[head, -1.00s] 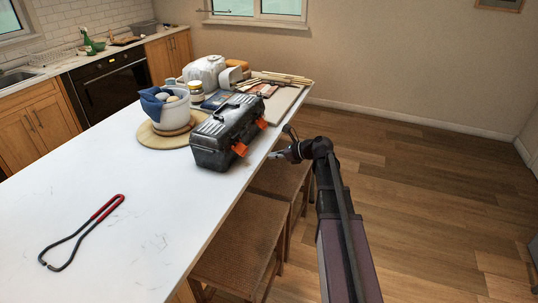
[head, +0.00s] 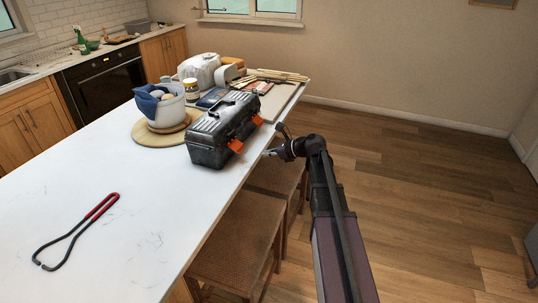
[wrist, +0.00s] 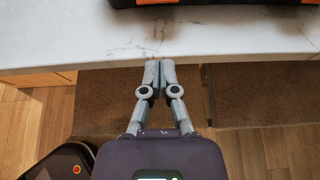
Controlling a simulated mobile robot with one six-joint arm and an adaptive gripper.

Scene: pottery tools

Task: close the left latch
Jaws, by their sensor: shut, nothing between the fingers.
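A dark grey toolbox (head: 207,149) stands on the white counter near its right edge. Two orange latches are on its long right side: the nearer, left latch (head: 235,146) and the farther, right latch (head: 257,120). Both seem to jut outward; their exact angle is too small to tell. In the wrist view only the toolbox's bottom edge and bits of orange (wrist: 157,2) show at the top. My gripper (wrist: 154,66) is shut and empty, fingertips at the counter's edge, apart from the box. In the head view my gripper (head: 270,153) is just right of the toolbox.
A pot (head: 168,112) on a round wooden board stands left of the toolbox. A jar, bags and wooden tools lie behind it. Red-handled tongs (head: 80,230) lie on the near counter (head: 140,225). Stools (head: 238,235) stand under the edge; the floor at right is clear.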

